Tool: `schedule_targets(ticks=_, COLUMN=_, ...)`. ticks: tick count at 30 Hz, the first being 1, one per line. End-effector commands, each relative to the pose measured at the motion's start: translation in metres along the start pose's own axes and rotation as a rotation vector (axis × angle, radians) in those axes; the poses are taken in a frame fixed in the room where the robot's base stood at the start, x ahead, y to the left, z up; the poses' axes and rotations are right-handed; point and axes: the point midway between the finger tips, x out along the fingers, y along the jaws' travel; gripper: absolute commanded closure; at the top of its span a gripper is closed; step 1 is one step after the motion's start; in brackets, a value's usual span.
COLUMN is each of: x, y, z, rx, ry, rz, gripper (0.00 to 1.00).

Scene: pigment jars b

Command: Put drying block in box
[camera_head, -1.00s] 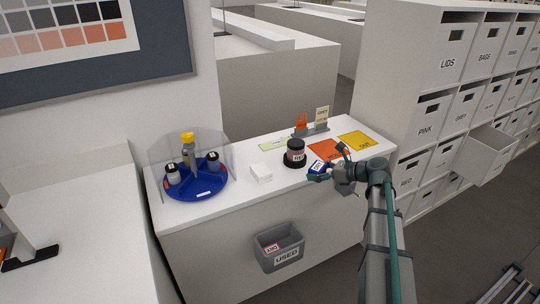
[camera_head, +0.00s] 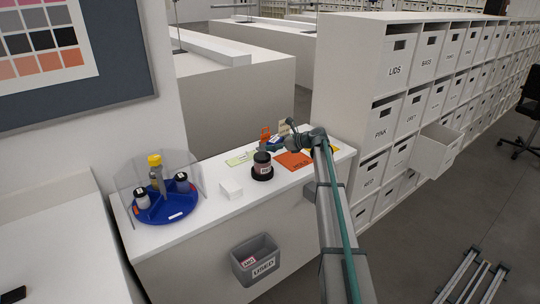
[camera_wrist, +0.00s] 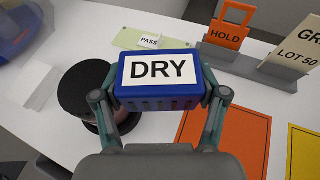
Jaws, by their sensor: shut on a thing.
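The drying block (camera_wrist: 160,101) is a blue block with a white label reading DRY. My gripper (camera_wrist: 163,94) is shut on it, one finger at each side, in the wrist view. In the head view the block (camera_head: 273,142) is small and partly hidden by my gripper (camera_head: 279,146), over the back right of the white counter. A grey bin (camera_head: 255,262) labelled USED hangs on the counter's front, with a red-and-white labelled thing inside. One white box (camera_head: 436,150) is pulled out of the shelf unit at the right; its inside looks empty.
A dark jar (camera_head: 262,165) on a black base stands left of an orange sheet (camera_head: 294,160). A white stack (camera_head: 231,189) and a blue turntable (camera_head: 165,208) with bottles are farther left. An orange HOLD sign (camera_wrist: 229,28) stands in a grey holder behind the block.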

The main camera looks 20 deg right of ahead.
Motion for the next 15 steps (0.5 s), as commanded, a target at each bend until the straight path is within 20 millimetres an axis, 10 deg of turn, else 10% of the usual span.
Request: schedule_targets(ticks=15, x=0.051, y=-0.038, z=-0.037, rx=0.000, ry=0.000, rz=0.000, gripper=0.63)
